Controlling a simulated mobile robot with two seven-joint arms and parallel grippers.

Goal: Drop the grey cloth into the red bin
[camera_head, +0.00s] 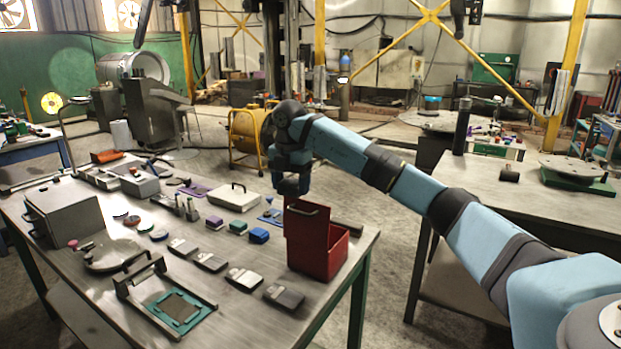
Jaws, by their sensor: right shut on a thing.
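The red bin (330,260) stands on the near right part of the metal table, with an upright red panel at its left that has a dark slot near the top. My right gripper (291,187) points down just behind and above this panel, at its upper left. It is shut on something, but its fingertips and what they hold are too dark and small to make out. I cannot pick out a grey cloth anywhere. My left gripper is not in view.
The metal table (215,290) carries several small boxes, a blue block (258,236), a green-framed plate (172,309) and a grey case (65,208). A white box (232,197) lies left of my gripper. A second table (500,195) stands at right, behind my arm.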

